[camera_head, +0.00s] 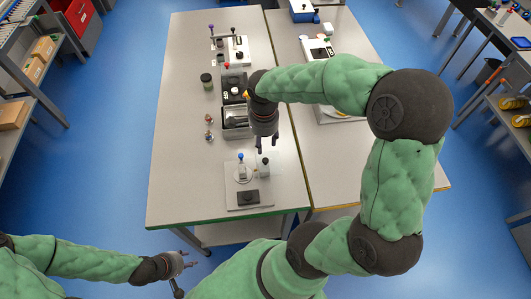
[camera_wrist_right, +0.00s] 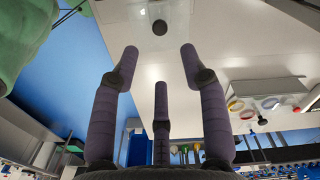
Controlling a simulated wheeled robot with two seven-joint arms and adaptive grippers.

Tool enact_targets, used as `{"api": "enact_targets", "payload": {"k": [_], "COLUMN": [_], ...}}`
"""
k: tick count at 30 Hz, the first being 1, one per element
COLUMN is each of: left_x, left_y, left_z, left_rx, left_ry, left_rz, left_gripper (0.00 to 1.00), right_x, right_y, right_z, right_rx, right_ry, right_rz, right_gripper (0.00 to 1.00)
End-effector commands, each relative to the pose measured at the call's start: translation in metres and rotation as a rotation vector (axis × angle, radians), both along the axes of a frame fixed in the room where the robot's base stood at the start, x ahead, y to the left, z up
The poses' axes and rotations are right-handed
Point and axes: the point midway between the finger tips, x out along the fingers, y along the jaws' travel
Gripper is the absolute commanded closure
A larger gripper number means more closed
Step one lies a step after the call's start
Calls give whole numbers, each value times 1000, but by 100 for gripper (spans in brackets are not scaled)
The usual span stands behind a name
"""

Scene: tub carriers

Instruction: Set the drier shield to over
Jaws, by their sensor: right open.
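A pale base plate (camera_head: 237,203) near the table's front end carries a round dish, a blue-topped post (camera_head: 241,157) and a dark block (camera_head: 248,197). A clear panel (camera_head: 272,158) with a small dark knob (camera_head: 264,160) is at its back right; I take it for the drier shield, off to the side of the dish. In the right wrist view the dark knob (camera_wrist_right: 160,27) shows on a see-through panel. My right gripper (camera_head: 267,147) is open and empty, pointing down just above and behind the knob. My left gripper (camera_head: 190,268) is open and empty, off the table's front left.
Behind the plate stand a grey bin (camera_head: 236,133), a dark-lidded jar (camera_head: 206,81) and a rack with knobs (camera_head: 236,48). Small figures (camera_head: 209,128) stand left of the bin. The left strip of the table is clear. A second table (camera_head: 322,170) adjoins on the right.

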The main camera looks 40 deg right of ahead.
Motion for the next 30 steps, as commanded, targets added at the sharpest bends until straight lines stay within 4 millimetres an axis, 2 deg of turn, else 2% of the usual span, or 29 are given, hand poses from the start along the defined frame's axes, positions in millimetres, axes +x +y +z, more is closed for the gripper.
{"api": "enact_targets", "payload": {"k": [3,7,21,25,30], "left_x": [0,0,0,0,0], "left_y": [0,0,0,0,0], "left_z": [3,1,-5,-6,-7], "left_rx": [0,0,0,0,0], "left_ry": [0,1,1,1,0], "left_rz": [0,0,0,0,0], "left_gripper": [60,60,60,60,60], "right_x": [-3,-3,-3,-3,-3], "right_y": [-3,-3,-3,-3,-3], "right_z": [1,-9,-86,-99,-106], "right_rx": [-1,0,0,0,0], "right_ry": [2,3,4,3,1], "right_rz": [-63,-71,-69,-68,-68], "right_gripper": [55,55,55,55,55]}}
